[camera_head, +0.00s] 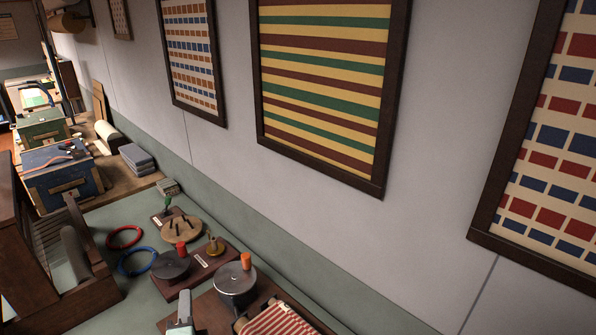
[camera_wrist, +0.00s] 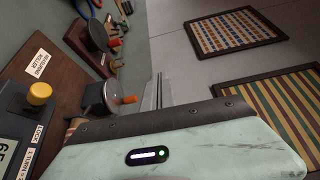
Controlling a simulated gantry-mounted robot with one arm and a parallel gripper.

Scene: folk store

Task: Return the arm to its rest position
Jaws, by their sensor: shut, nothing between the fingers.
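My gripper (camera_wrist: 157,92) shows in the wrist view as thin grey fingers close together, with nothing seen between them. Its pale green body with a small lit indicator fills the bottom of that view. The fingers are near the metal disc (camera_wrist: 112,97) with an orange knob (camera_wrist: 130,99), and they look apart from it. In the head view the same disc (camera_head: 236,286) and orange knob (camera_head: 247,260) stand on a wooden board.
A wooden rack (camera_head: 40,250) stands left. A device with a yellow knob (camera_wrist: 39,93) is close by. Framed textiles (camera_head: 320,85) hang on the wall.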

